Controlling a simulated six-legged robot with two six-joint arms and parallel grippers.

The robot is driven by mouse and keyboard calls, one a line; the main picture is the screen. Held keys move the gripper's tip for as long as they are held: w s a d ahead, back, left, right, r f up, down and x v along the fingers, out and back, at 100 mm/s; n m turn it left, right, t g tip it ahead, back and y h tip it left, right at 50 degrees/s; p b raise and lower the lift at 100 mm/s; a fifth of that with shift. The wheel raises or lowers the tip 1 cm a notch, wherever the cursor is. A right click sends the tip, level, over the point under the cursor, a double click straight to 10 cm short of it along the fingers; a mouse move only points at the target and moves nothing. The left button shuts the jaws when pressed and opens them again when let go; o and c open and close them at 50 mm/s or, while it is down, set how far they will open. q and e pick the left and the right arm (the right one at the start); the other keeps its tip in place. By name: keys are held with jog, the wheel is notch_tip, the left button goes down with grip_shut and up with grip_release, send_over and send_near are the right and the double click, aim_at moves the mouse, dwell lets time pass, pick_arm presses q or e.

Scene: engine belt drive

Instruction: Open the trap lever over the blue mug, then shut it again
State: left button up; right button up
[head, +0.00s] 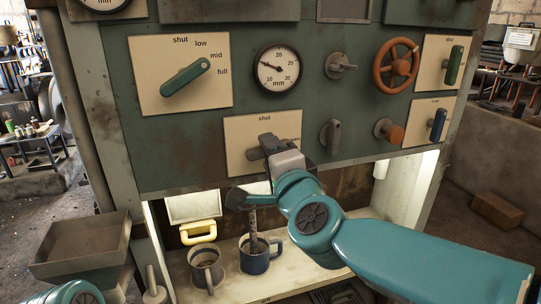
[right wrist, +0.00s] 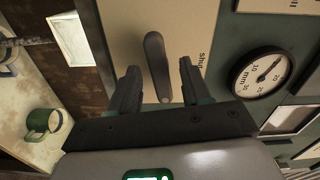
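The trap lever is a grey handle on a cream plate (head: 240,152) marked "shut" at its top. In the head view my right gripper (head: 267,147) is in front of it and hides most of it. In the right wrist view the lever (right wrist: 157,66) lies between the two parted fingers of that gripper (right wrist: 158,86), with gaps on both sides. The blue mug (head: 257,262) stands on the shelf below. A dark spout (head: 240,198) is above it, and a narrow grey column runs down to the mug; I cannot tell whether it is solid. My left gripper is out of view.
A grey mug (head: 204,270) stands left of the blue one; a green mug (right wrist: 42,137) shows in the wrist view. The panel also carries a green lever (head: 186,77), a gauge (head: 277,68), an orange wheel (head: 396,66) and several knobs. A tray (head: 82,245) is at the left.

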jog(key=p+v, duration=0.1)
jog(key=v, duration=1.5)
jog(key=shift+p, duration=0.3)
jog(key=shift+s, duration=0.15)
